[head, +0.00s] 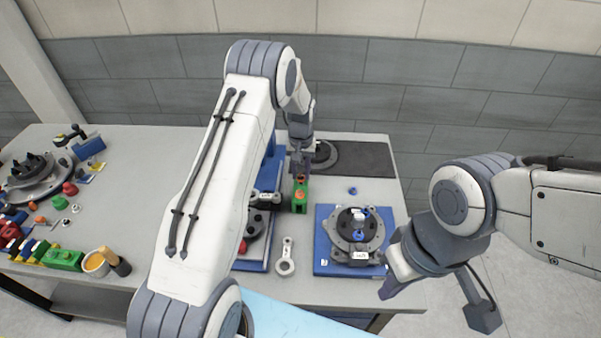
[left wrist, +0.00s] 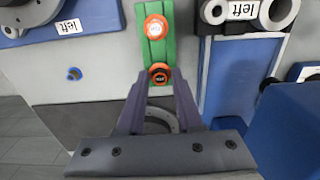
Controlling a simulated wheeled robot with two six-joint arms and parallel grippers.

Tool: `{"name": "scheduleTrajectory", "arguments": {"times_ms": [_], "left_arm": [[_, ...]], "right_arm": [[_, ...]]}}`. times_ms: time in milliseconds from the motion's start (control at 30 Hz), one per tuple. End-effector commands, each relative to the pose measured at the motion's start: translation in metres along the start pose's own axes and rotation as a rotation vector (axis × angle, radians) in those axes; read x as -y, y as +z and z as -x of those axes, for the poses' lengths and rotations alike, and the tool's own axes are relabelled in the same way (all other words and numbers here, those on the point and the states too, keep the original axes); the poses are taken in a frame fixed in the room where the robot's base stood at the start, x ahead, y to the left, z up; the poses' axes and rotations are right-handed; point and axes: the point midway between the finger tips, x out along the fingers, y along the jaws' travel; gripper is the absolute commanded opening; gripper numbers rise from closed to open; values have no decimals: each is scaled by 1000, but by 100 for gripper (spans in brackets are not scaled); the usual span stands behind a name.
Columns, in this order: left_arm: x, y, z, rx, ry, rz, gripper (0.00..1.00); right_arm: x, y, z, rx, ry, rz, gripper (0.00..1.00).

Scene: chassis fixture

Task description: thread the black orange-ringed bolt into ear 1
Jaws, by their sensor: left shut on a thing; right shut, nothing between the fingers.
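The black orange-ringed bolt (left wrist: 160,73) is between the fingertips of my left gripper (left wrist: 160,84), at the near end of a green block (left wrist: 152,52). I cannot tell whether it still sits in the block. The head view shows my left gripper (head: 301,172) pointing down over the green block (head: 300,207). A white-headed orange-ringed bolt (left wrist: 154,27) stands at the block's other end. My right gripper (head: 388,289) is shut and empty near the table's front right. A round grey chassis part (head: 343,243) lies on the right blue fixture (head: 322,263); I cannot make out which ear is 1.
A second blue fixture, partly hidden by my left arm, stands left of the green block. A grey link (head: 285,262) lies between the fixtures. A small blue ring (head: 352,190) lies behind the right fixture. Several parts crowd the table's left side. A dark mat (head: 365,158) lies at the back.

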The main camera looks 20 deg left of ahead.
Motion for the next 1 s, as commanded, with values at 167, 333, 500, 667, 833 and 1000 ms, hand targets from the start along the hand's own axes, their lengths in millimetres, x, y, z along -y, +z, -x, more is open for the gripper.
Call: {"name": "scheduleTrajectory", "arguments": {"times_ms": [167,333,500,667,833,1000], "left_arm": [[0,-1,20,-3,1,0,0],[0,-1,34,-3,0,0,0],[0,-1,48,-4,1,0,0],[0,-1,52,-4,1,0,0],[0,-1,52,-4,1,0,0],[0,-2,56,-5,1,0,0]], "right_arm": [[1,-1,13,0,0,0,0],[2,-1,22,0,0,0,0],[2,-2,30,0,0,0,0],[2,-2,33,0,0,0,0],[2,-2,32,0,0,0,0],[2,-2,33,0,0,8,0]]}}
